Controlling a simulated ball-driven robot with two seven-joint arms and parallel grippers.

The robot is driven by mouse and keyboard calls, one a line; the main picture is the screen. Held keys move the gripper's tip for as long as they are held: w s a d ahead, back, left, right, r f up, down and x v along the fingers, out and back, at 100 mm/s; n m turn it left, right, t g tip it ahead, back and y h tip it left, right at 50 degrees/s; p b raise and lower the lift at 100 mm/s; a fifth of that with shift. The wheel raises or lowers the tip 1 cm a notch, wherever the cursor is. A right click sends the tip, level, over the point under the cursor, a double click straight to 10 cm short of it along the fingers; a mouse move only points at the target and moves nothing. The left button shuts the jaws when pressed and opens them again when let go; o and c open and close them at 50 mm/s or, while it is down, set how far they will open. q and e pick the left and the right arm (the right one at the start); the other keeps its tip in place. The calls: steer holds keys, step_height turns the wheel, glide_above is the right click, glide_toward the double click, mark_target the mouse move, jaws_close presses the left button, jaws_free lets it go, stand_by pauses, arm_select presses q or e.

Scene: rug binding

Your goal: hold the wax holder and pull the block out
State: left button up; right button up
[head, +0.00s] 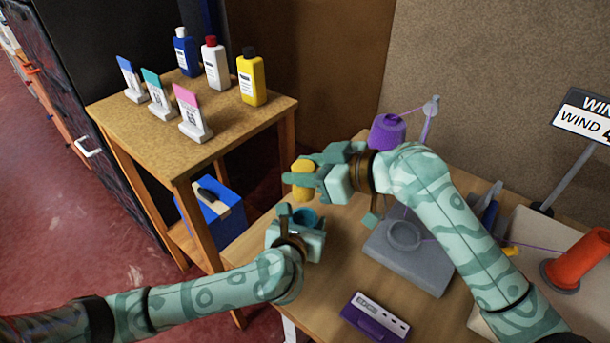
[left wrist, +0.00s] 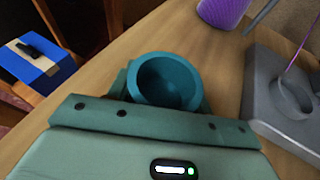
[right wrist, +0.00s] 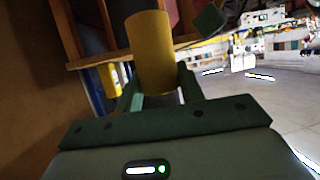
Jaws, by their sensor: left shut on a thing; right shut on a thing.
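The wax holder is a round teal cup (head: 306,216), seen close in the left wrist view (left wrist: 168,80) with its open mouth showing and nothing visible inside. My left gripper (head: 297,222) is shut on it, low over the table's left part. The wax block is a yellow cylinder (head: 301,188), also in the right wrist view (right wrist: 151,50). My right gripper (head: 309,177) is shut on it. The block is clear of the cup, above it in the head view. The gripper fingers partly hide both things.
A grey machine base (head: 415,265) with a round recess stands right of the cup, with a purple spool (head: 387,131) behind. A purple-and-white EDGE box (head: 375,318) lies in front. A side table (head: 150,160) with bottles and tags stands at left.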

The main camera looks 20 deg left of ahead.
arm_select(q)
steer(key=o, duration=1.2)
steer(key=shift+c, duration=0.2)
steer(key=v, duration=1.1)
steer(key=shift+s, duration=0.35)
steer(key=shift+s+a+r, duration=0.1)
steer(key=shift+s, duration=0.05)
